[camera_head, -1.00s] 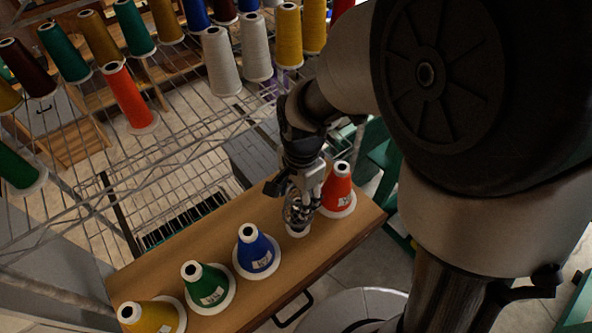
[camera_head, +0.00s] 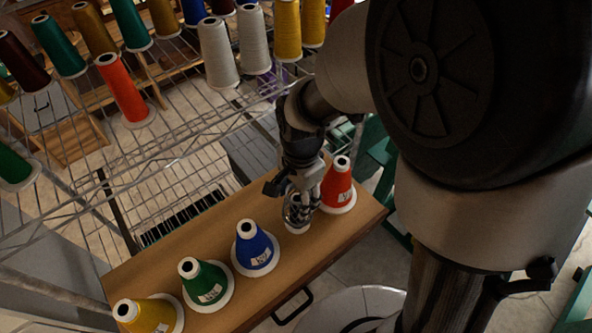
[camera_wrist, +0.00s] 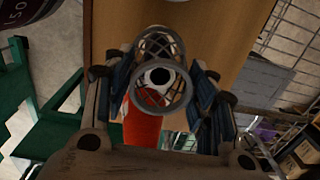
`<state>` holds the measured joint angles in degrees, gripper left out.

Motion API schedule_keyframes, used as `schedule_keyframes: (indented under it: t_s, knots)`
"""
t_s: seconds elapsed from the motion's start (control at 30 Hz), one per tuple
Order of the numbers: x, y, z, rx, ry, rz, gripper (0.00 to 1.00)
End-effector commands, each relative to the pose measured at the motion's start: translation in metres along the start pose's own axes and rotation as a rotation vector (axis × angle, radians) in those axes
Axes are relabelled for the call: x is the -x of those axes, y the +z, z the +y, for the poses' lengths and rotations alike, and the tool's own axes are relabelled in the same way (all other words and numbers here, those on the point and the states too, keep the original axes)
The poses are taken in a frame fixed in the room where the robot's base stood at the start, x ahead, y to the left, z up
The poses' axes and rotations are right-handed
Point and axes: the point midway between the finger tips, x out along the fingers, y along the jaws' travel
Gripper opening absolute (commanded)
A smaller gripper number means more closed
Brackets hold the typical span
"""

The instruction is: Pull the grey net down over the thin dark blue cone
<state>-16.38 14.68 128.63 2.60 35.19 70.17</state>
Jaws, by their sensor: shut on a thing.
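My gripper (camera_head: 301,192) points down over the wooden board and is shut on the grey net (camera_head: 297,212). In the wrist view the net (camera_wrist: 160,103) is an open mesh with a round rim, between the two fingers. A pale ring with a dark hole, like a cone's top (camera_wrist: 160,76), shows inside the net. The thin dark blue cone's body is hidden by the net and gripper, so I cannot tell how far down the net reaches. A small white base (camera_head: 297,228) shows just below the net on the board.
The red cone (camera_head: 338,187) stands close to the right of my gripper. The blue cone (camera_head: 254,250), green cone (camera_head: 206,286) and yellow cone (camera_head: 150,316) stand to the left on the board (camera_head: 185,245). A wire rack with several thread cones is behind.

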Motion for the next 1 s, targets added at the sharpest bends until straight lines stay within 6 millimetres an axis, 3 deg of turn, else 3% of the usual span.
schedule_keyframes:
  t_s: [1.0]
  knots:
    - [-0.032, -0.001, 0.001, 0.0, 0.0, 0.0, 0.33]
